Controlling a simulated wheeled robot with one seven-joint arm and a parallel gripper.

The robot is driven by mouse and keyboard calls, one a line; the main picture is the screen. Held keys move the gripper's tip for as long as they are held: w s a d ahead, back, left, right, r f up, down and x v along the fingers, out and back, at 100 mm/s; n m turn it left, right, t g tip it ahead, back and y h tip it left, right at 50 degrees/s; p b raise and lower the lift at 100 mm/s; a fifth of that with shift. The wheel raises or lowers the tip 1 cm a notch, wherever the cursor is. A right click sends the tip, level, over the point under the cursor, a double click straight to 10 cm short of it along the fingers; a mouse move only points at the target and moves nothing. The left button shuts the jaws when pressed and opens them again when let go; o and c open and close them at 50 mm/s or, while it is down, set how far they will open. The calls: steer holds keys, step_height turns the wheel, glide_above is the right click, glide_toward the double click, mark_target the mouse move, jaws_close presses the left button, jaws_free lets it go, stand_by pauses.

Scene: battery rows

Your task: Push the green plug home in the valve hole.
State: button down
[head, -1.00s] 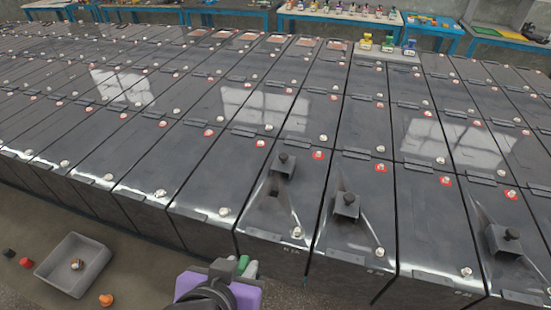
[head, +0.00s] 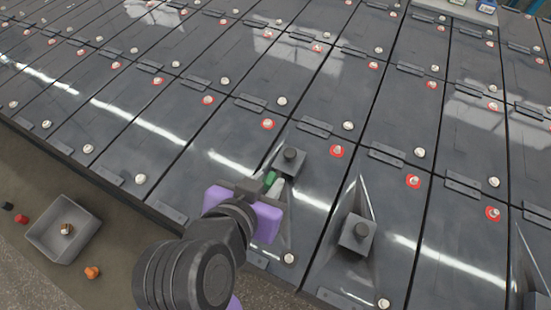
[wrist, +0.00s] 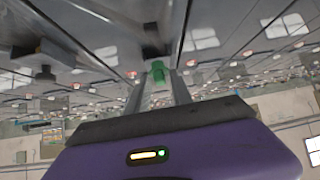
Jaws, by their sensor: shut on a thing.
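The green plug (head: 271,178) is at the tip of my gripper (head: 273,184), above the battery top beside a raised grey block with a black knob (head: 289,159). In the wrist view the green plug (wrist: 158,72) sits between the two grey fingers of my gripper (wrist: 158,80), which are shut on it. The valve hole is not visible; my gripper and its purple housing cover that part of the battery top. I cannot tell whether the plug touches the battery.
A second raised block (head: 357,233) stands on the battery to the right. Rows of dark batteries with white and red-ringed terminals fill the view. A grey tray (head: 45,240) holding a small brown item is on the floor at left, near red, black and orange pieces.

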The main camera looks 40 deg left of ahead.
steer(key=shift+w+f, duration=0.1)
step_height(320, 180, down, 4)
steer(key=b, duration=0.3)
steer(key=shift+r, duration=0.25)
steer(key=shift+f+b, duration=0.4)
steer(key=shift+b, duration=0.05)
stand_by(0.9)
steer(key=shift+s+f+b, duration=0.2)
steer(key=shift+f+b, duration=0.75)
steer(key=shift+f, duration=0.55)
stand_by(1.7)
steer(key=c, duration=1.3)
jaws_free()
steer(key=shift+c, duration=0.2)
steer(key=shift+o, duration=0.4)
